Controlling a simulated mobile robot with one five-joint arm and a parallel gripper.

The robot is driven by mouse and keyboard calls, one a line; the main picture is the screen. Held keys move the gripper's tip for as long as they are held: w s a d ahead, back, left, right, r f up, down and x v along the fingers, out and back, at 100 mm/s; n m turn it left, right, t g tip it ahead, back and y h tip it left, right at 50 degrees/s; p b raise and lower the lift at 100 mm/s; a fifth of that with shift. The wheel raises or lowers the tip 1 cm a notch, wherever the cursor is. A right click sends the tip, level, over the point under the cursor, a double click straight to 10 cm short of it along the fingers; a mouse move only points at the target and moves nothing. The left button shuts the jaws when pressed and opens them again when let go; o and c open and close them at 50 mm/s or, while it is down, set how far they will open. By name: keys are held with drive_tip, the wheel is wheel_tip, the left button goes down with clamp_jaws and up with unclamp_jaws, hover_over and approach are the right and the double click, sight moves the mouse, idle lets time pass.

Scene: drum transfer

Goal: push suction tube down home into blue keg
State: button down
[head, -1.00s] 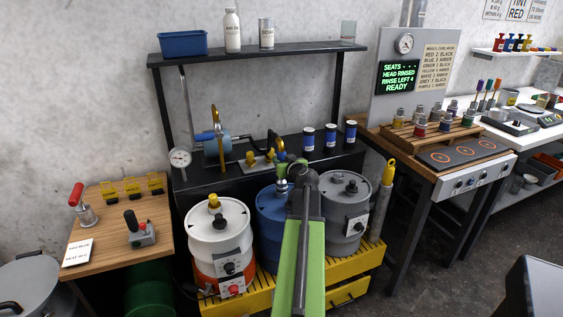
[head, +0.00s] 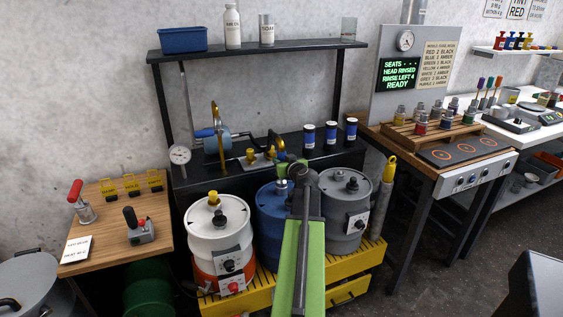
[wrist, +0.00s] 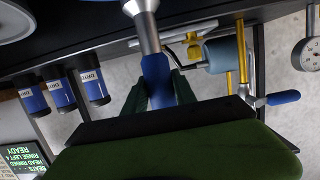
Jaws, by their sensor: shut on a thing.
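The blue keg (head: 270,222) stands in the middle of the yellow rack, between a white-and-orange keg and a grey keg. My gripper (head: 285,169) is over the top of the blue keg, and my green forearm hides part of the keg. In the wrist view my gripper (wrist: 159,88) has its green fingers shut on the suction tube's blue part (wrist: 156,72). The tube's grey metal part (wrist: 145,28) runs up to the top edge of the wrist view. I cannot tell how deep the tube sits in the keg.
The white-and-orange keg (head: 217,235) is close on the left and the grey keg (head: 345,213) close on the right. Behind is a black bench with blue-and-black cans (head: 331,134) and a clamp fixture. A lit sign (head: 398,75) reads READY.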

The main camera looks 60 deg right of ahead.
drive_tip(key=c, duration=0.9)
unclamp_jaws()
drive_tip(key=shift+f, duration=0.1)
